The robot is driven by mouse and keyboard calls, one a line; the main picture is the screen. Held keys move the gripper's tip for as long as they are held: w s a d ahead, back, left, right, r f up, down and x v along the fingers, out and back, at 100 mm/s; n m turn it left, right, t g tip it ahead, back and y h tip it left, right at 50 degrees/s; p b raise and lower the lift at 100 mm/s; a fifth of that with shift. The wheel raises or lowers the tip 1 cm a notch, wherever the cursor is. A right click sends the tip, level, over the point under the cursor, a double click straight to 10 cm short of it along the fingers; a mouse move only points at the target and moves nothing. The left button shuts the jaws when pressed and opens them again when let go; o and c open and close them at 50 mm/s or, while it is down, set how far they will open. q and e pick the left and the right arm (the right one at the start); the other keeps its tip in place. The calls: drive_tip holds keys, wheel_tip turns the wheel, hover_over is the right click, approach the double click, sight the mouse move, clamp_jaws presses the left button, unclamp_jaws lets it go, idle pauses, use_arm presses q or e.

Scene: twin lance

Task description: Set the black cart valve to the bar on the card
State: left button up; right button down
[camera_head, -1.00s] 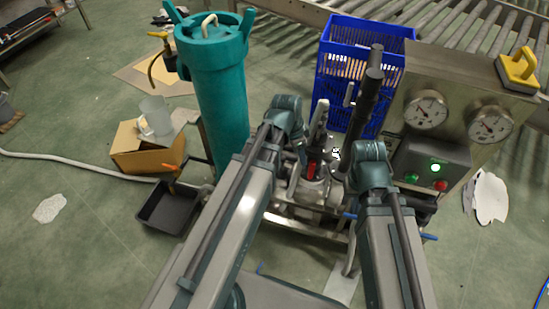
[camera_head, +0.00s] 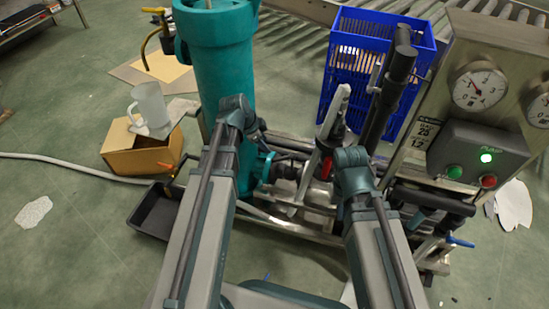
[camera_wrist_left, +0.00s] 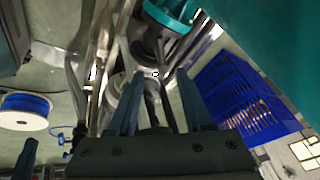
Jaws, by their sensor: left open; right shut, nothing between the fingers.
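Two round white gauges (camera_head: 481,88) sit on the panel, the right one cut by the picture edge. I cannot pick out the black cart valve for certain among the dark fittings at the cart's middle. My left gripper (camera_wrist_left: 160,103) is open in the left wrist view, fingers pointing towards silver piping and dark rods, with nothing clearly held. My right arm (camera_head: 352,160) ends near a red-based pale lever (camera_head: 333,115); its gripper is hidden behind the arm.
A tall teal cylinder (camera_head: 224,75) stands left of the cart's middle. A thick black upright pipe (camera_head: 388,95) and a blue crate (camera_head: 350,65) are behind. A control box (camera_head: 460,150) has a lit green lamp. A cardboard box (camera_head: 135,150) and black tray (camera_head: 152,212) lie left.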

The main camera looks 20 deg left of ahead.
sight(277, 159)
use_arm(q)
drive_tip(key=b+x, duration=1.2)
drive_tip(key=x, duration=0.1)
drive_tip(key=shift+w+a+f, duration=0.1)
drive_tip(key=shift+f, duration=0.2)
drive_tip(key=shift+r, duration=0.1)
drive_tip(key=shift+c, duration=0.2)
clamp_jaws()
idle(0.7)
